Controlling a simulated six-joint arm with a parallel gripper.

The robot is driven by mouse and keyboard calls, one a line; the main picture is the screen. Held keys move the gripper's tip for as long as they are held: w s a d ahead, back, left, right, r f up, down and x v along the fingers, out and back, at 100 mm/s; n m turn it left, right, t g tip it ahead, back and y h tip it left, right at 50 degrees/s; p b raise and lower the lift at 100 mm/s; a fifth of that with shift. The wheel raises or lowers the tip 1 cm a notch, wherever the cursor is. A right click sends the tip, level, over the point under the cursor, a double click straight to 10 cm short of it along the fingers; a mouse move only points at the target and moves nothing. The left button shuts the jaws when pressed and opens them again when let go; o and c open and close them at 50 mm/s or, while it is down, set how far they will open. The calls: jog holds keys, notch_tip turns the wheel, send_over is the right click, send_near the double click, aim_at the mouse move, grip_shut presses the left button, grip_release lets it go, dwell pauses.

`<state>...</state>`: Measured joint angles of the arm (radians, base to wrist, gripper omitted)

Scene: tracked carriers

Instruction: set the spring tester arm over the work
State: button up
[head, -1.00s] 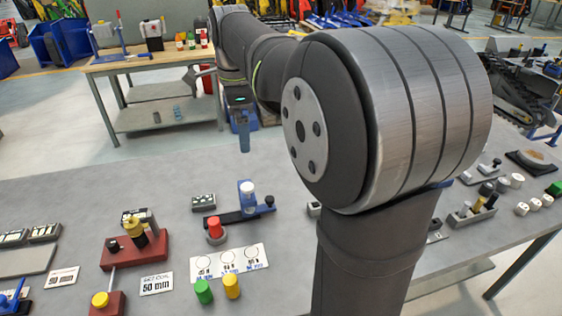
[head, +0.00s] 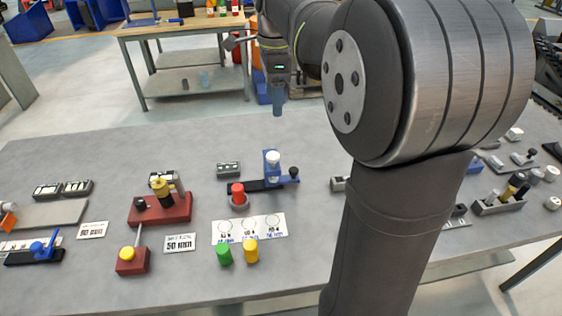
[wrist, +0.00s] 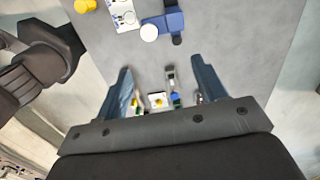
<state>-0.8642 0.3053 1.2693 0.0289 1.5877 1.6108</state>
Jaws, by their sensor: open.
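The frames do not show for certain which fixture is the spring tester. One fixture has a dark flat bar, a blue post with a white cap (head: 272,163) and a dark knob on its right. A red cylinder (head: 237,190) on a round grey seat stands at the bar's left end. Another is a red base (head: 160,209) with a gold cylinder, and a rod runs to a small red block with a yellow knob (head: 127,253). My gripper (head: 278,106) hangs above the bench's far side, beyond the blue post. The wrist view shows its fingers (wrist: 160,65) apart and empty.
A card with three circles (head: 250,229) lies before the blue fixture, with green (head: 224,254) and yellow (head: 251,250) cylinders at its edge. A "50 mm" card (head: 180,243) lies beside the red base. My arm hides the bench's right middle. The bench's back strip is clear.

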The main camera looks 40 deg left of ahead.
jog(key=w+d+f+n+g, duration=0.1)
jog(key=w+f, duration=0.2)
jog(key=w, duration=0.1)
jog(key=w+d+f+n+g+y, duration=0.1)
jog(key=w+d+f, duration=0.1)
jog(key=w+f, duration=0.1)
jog(key=w+d+f+n+g, duration=0.1)
jog(key=w+f+n, duration=0.1)
jog(key=w, duration=0.3)
jog(key=shift+w+d+f+g+y, duration=0.15)
jog(key=shift+w+d+f, duration=0.05)
jog(key=shift+f, duration=0.2)
jog(key=shift+w+d+f+g+y, duration=0.15)
jog(key=shift+f, duration=0.2)
jog(key=shift+c, duration=1.4)
send_near(293, 169)
jog(key=x, duration=0.8)
jog(key=shift+d+f, duration=0.1)
jog(key=shift+f, duration=0.15)
jog(key=shift+s, duration=0.1)
grip_shut()
